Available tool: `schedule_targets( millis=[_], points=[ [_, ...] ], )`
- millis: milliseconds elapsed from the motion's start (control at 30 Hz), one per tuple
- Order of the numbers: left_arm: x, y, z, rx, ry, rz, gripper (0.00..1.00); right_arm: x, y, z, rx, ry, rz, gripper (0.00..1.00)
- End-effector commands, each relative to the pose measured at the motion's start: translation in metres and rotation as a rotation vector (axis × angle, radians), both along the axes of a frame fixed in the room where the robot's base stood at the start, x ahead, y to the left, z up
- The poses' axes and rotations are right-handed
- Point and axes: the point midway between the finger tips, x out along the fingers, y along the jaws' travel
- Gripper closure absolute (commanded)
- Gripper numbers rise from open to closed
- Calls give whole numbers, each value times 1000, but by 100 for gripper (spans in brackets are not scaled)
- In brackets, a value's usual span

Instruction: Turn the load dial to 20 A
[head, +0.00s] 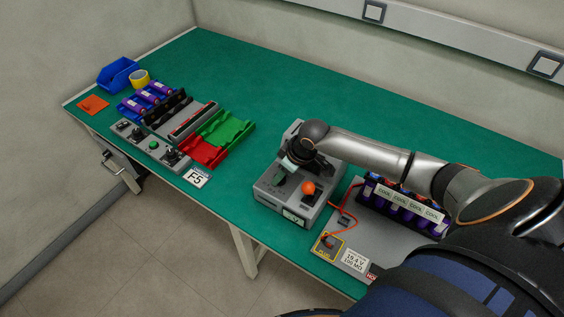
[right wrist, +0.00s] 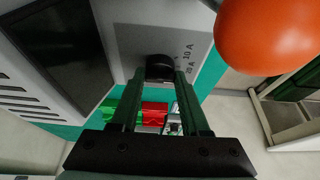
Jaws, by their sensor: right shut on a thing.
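The grey load tester box (head: 290,211) stands at the middle front of the green table. In the right wrist view its black load dial (right wrist: 160,67) sits on a light grey face with small ampere marks (right wrist: 188,56) beside it; one reads 10 A, and the others are hard to read. My right gripper (right wrist: 160,78) is shut on the dial, one finger on each side. In the head view the right gripper (head: 287,168) is over the tester's top and hides the dial. I cannot tell which mark the dial points to. My left gripper is not in view.
An orange ball-shaped knob (head: 308,188) stands close beside the right gripper. A battery pack (head: 404,203) on a grey board with an orange cable lies to the right. Green (head: 233,131) and red trays, purple cells and a blue bin (head: 117,74) are at left. The far table is clear.

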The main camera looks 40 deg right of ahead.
Motion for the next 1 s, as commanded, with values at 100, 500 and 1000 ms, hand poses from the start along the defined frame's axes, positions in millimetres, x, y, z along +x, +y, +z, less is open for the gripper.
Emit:
schedule_targets(
  millis=[100, 500, 1000],
  points=[
    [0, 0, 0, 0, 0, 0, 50, 0, 1, 0, 1, -2, -4, 100],
    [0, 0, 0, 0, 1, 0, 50, 0, 1, 0, 1, -2, -3, 41],
    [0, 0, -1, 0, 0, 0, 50, -1, -1, 5, -1, -2, -4, 24]
  ],
)
